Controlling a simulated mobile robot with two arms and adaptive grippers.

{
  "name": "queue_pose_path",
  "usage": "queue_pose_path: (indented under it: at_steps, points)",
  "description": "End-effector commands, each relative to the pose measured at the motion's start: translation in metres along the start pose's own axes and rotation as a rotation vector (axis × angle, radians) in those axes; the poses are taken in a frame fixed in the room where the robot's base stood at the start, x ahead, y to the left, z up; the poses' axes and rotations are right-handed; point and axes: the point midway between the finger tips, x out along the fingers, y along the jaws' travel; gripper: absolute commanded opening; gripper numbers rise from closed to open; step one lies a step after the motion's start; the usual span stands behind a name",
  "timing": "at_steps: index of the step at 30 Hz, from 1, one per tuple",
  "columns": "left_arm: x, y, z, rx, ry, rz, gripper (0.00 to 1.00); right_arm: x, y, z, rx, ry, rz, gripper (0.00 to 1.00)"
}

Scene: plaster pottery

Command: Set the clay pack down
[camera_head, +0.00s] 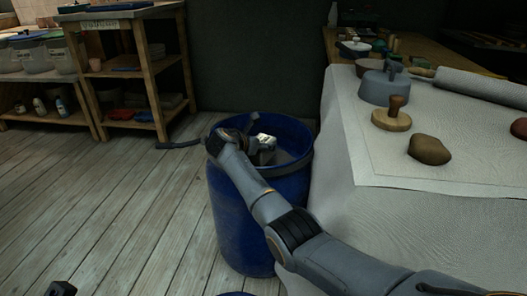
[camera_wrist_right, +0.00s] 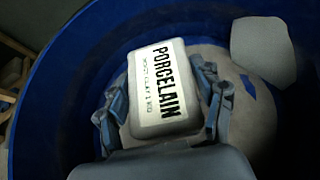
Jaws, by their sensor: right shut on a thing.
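The clay pack is a pale block with a white label reading PORCELAIN (camera_wrist_right: 158,95). My right gripper (camera_wrist_right: 163,100) is shut on it, one finger along each side, in the right wrist view. In the head view the right gripper (camera_head: 262,148) and the pack are at the mouth of a blue barrel (camera_head: 240,215). The pack is over the barrel's inside; I cannot tell whether it touches what lies below. A small dark part at the bottom left edge may be my left gripper (camera_head: 62,288); its jaws do not show.
Inside the barrel are a rounded grey mass (camera_wrist_right: 250,110) and a flat pale piece (camera_wrist_right: 263,50). A cloth-covered table (camera_head: 350,150) stands close on the right, with a brown lump (camera_head: 429,150) and a wooden-handled tool (camera_head: 391,117). A wooden shelf (camera_head: 135,75) stands behind left.

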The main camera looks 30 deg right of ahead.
Motion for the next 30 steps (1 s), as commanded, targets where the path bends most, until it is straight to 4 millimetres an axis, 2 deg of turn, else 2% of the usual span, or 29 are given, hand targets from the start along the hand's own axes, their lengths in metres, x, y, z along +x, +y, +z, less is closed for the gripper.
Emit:
queue_pose_path:
  at_steps: [12, 29, 30]
  points:
    - [0.004, 0.0, 0.0, 0.002, 0.013, 0.006, 0.4, -0.002, 0.002, 0.004, 0.004, -0.008, 0.002, 0.04]
    - [0.0, 0.0, 0.0, -0.001, -0.005, -0.004, 0.4, 0.004, 0.002, -0.007, 0.003, -0.008, 0.002, 0.04]
    - [-0.001, 0.0, 0.0, -0.001, -0.006, -0.004, 0.4, 0.006, 0.0, -0.012, 0.0, 0.0, -0.001, 0.69]
